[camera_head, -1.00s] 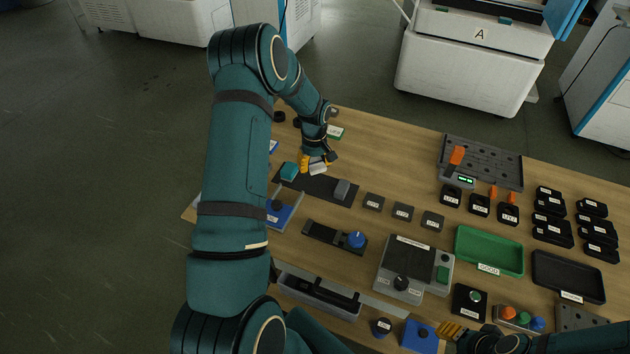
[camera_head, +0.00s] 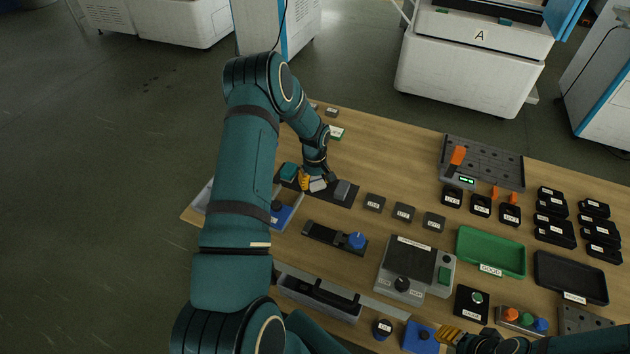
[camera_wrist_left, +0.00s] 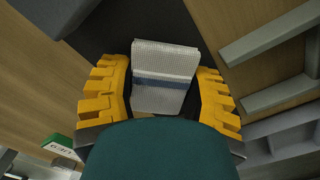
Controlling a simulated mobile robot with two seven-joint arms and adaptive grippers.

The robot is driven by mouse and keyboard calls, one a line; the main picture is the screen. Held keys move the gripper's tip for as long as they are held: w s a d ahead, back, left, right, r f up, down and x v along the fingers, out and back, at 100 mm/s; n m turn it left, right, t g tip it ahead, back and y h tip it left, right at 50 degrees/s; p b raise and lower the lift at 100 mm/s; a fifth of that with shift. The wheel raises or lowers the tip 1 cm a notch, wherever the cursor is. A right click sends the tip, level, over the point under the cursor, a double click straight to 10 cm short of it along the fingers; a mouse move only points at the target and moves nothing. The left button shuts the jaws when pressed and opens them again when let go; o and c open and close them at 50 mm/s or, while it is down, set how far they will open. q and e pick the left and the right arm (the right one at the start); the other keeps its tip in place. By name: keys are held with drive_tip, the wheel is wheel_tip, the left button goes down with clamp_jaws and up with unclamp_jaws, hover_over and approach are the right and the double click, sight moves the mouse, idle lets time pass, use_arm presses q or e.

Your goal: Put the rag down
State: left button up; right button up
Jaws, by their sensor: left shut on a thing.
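The rag (camera_wrist_left: 165,78) is a folded white cloth with a dark blue stripe. In the left wrist view it sits between the two yellow fingers of my left gripper (camera_wrist_left: 163,90), which is shut on it. In the head view the rag (camera_head: 318,185) shows as a small white patch at my left gripper (camera_head: 311,182), low over or on a dark mat (camera_head: 334,200); I cannot tell whether it touches. My right gripper (camera_head: 455,334) shows only in part at the bottom edge, with yellow fingers; its opening is unclear.
Small black labelled blocks, a green tray (camera_head: 490,252) and a black tray (camera_head: 569,277) lie further right. Bare wood is free behind the mat.

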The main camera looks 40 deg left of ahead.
sight(315, 179)
use_arm(q)
drive_tip(key=shift+s+d+f+b, duration=0.1)
drive_tip(key=shift+s+f+b, duration=0.1)
drive_tip(key=shift+f+b, duration=0.25)
drive_tip(key=o, duration=1.1)
drive_tip(key=shift+c, duration=0.2)
drive_tip(key=shift+o, duration=0.8)
drive_tip(key=shift+f, duration=0.2)
drive_tip(key=shift+r+p, duration=0.45)
drive_tip(key=shift+p, duration=0.1)
wheel_tip(315, 179, up, 13)
drive_tip(key=p, duration=0.1)
drive_tip(key=shift+w+f, duration=0.15)
drive_tip(key=shift+f, duration=0.05)
